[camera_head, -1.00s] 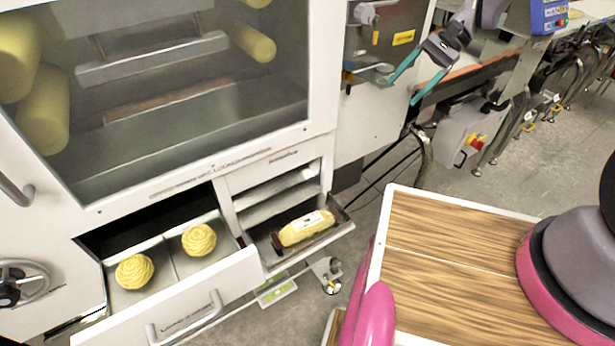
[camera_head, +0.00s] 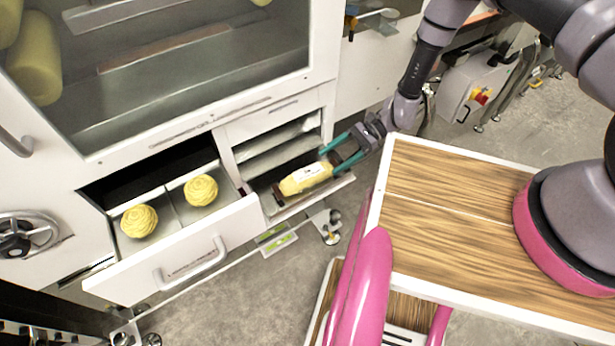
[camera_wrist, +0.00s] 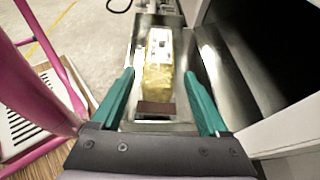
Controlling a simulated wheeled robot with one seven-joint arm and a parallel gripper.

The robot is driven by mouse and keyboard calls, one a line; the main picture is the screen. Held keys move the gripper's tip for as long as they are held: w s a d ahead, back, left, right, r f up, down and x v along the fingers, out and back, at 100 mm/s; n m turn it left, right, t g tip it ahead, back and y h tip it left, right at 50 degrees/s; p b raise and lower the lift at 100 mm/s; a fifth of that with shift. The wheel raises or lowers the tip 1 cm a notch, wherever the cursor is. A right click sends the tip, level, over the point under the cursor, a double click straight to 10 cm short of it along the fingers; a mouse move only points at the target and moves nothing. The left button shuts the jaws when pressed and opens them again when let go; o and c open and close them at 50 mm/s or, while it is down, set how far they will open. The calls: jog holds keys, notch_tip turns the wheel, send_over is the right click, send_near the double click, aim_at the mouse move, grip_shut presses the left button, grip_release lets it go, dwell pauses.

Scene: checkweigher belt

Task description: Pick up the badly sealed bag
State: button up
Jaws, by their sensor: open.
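The yellow bag (camera_head: 305,178) with a white label lies in a small open metal tray (camera_head: 340,187) at the front of the white machine. It also shows in the wrist view (camera_wrist: 158,68), lengthwise ahead of the jaws, its brown end nearest me. My gripper (camera_head: 330,157) is open at the bag's right end. In the wrist view, its two green fingers (camera_wrist: 158,88) stand on either side of the bag's near end, with gaps visible. The bag's seal cannot be judged from these views.
An open drawer (camera_head: 185,250) left of the tray holds two yellow balls of yarn-like texture (camera_head: 200,190). The machine's white front (camera_head: 250,105) rises behind the tray. My wood-topped base is at the right. Grey floor lies below.

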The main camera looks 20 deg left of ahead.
aim_at(312, 173)
jog(key=x, duration=0.7)
jog(key=shift+s+a+r, duration=0.1)
jog(key=shift+s+a, duration=0.05)
jog(key=shift+s, duration=0.2)
jog(key=shift+c, duration=0.3)
grip_shut()
